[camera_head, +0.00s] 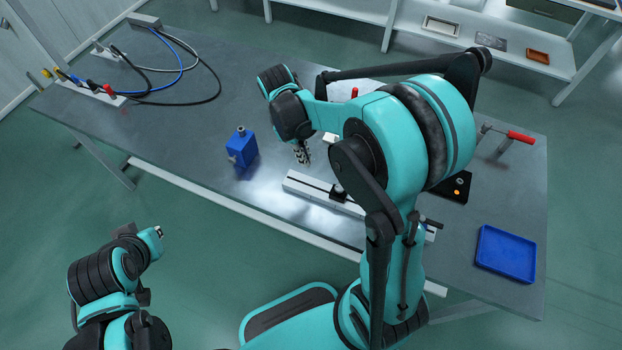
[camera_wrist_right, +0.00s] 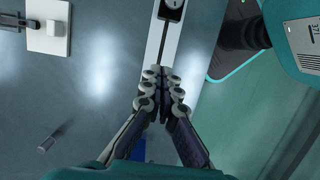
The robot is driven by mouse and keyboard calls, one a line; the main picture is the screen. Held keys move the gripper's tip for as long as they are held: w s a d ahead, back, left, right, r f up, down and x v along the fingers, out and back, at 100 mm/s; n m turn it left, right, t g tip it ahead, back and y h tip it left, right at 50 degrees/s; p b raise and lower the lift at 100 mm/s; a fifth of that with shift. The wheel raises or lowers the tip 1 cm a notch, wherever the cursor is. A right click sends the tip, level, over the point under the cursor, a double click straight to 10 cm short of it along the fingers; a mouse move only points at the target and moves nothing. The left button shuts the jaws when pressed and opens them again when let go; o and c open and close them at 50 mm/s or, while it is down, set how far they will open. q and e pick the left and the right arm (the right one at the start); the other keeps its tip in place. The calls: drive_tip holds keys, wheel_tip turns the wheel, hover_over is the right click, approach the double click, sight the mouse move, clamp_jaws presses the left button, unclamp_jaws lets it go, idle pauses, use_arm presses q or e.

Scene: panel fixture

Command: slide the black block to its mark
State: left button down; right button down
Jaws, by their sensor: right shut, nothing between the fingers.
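The black block (camera_head: 338,193) sits on a long pale rail (camera_head: 300,184) with a dark slot along its middle. In the right wrist view the block (camera_wrist_right: 172,8) is at the top edge, partly cut off, with a light round spot on it. My right gripper (camera_head: 302,153) is shut and empty. In the wrist view its fingertips (camera_wrist_right: 163,85) overlap the rail (camera_wrist_right: 154,45), apart from the block. My right arm hides part of the rail in the head view. I cannot make out the mark. My left gripper (camera_head: 154,234) is off the table at lower left; its fingers are unclear.
A blue valve-like block (camera_head: 241,147) stands left of the rail. A blue tray (camera_head: 506,252) lies at the table's right end, near a red-handled lever (camera_head: 519,137) and a black box with an orange light (camera_head: 457,191). Cables (camera_head: 180,72) lie at far left.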

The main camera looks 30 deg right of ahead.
sight(339, 194)
drive_tip(key=b+x, duration=0.3)
drive_tip(key=x, duration=0.6)
drive_tip(key=shift+f+b, duration=0.3)
drive_tip(key=shift+s+d+f+b, duration=0.25)
drive_tip(key=shift+s+d+b, duration=0.1)
drive_tip(key=shift+s+d, duration=0.8)
drive_tip(key=shift+s+d+r, duration=0.1)
drive_tip(key=shift+s+d, duration=0.15)
drive_tip(key=shift+s, duration=0.2)
drive_tip(key=shift+s+d, duration=0.4)
drive_tip(key=shift+s, duration=0.05)
drive_tip(key=shift+w+a, duration=0.1)
